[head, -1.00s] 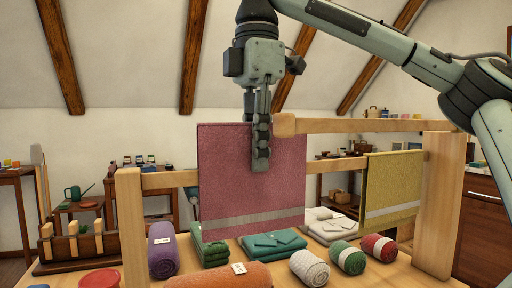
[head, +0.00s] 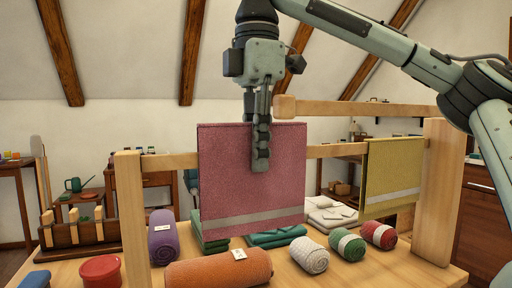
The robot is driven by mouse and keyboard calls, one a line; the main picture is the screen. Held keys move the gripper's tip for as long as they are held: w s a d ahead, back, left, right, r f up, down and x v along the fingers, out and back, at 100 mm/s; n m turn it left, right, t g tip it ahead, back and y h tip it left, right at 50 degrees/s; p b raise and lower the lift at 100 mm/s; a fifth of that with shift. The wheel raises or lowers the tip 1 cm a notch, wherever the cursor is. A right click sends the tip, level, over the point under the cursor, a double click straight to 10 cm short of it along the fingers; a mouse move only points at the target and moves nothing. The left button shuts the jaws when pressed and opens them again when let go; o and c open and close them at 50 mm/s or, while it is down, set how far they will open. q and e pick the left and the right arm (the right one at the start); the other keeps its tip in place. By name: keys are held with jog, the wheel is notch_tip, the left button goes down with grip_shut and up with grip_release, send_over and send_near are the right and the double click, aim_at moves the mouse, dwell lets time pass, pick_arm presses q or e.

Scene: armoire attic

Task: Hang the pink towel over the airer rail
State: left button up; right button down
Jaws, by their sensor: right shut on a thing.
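My right gripper (head: 261,170) points down and is shut on the upper middle of the pink towel (head: 225,175). The towel hangs flat and upright, with a grey band near its bottom edge. The wooden airer (head: 437,195) stands on the table. Its upper rail (head: 350,108) reaches left from the right post and has a free knobbed end just above the towel's top right corner. The lower rail (head: 335,150) passes behind the towel, which hides its middle. I cannot tell whether towel and rails touch. My left gripper is out of view.
A yellow towel (head: 392,178) hangs on the lower rail at the right. A red tub (head: 101,271) and a wooden rack (head: 80,235) are at the left.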

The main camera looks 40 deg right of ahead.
jog(key=shift+f+b, duration=0.7)
jog(key=shift+f, duration=0.95)
jog(key=c, duration=1.4)
grip_release()
notch_tip(320, 180, up, 12)
jog(key=shift+s+r, duration=0.1)
